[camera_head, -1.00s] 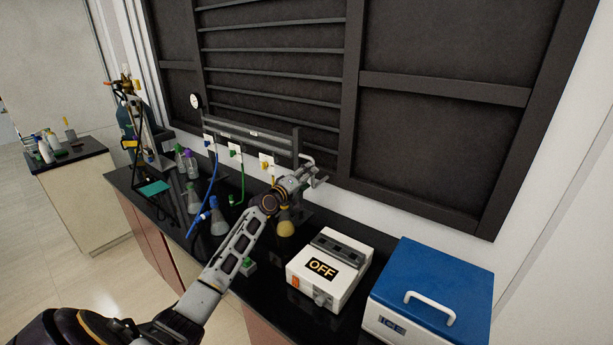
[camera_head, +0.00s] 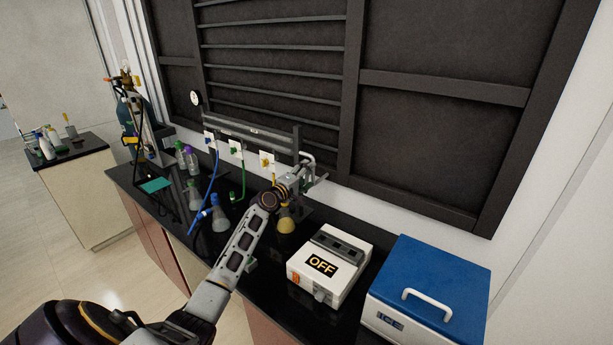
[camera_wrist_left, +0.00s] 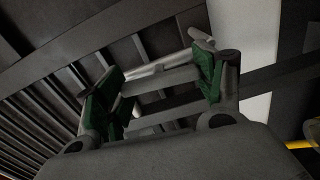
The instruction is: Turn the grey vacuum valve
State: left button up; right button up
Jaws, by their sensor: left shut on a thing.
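My left gripper (camera_head: 303,178) is at the right end of the grey pipe rack on the back wall, above the yellow flask. In the left wrist view its two green-padded fingers (camera_wrist_left: 158,88) stand apart, with a grey bar-like part between them. I take this as the grey vacuum valve (camera_wrist_left: 162,80); the gripper is shut on it. The fingers and wrist hide most of the valve in the head view, so its angle cannot be told. A bent light grey pipe (camera_head: 306,156) shows just behind the gripper. My right gripper is not in view.
Below the gripper stands a yellow flask (camera_head: 286,224). A white device marked OFF (camera_head: 330,243) and a blue-lidded box (camera_head: 440,270) are to the right. Colored hoses and clear flasks (camera_head: 220,222) are to the left on the black bench.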

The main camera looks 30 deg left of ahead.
pick_arm(q)
jog(key=o, duration=1)
jog(key=shift+a, duration=0.1)
jog(key=shift+o, duration=0.2)
jog(key=shift+s, duration=0.15)
jog(key=s, duration=1.1)
jog(key=shift+s+a, duration=0.35)
jog(key=shift+a, duration=0.1)
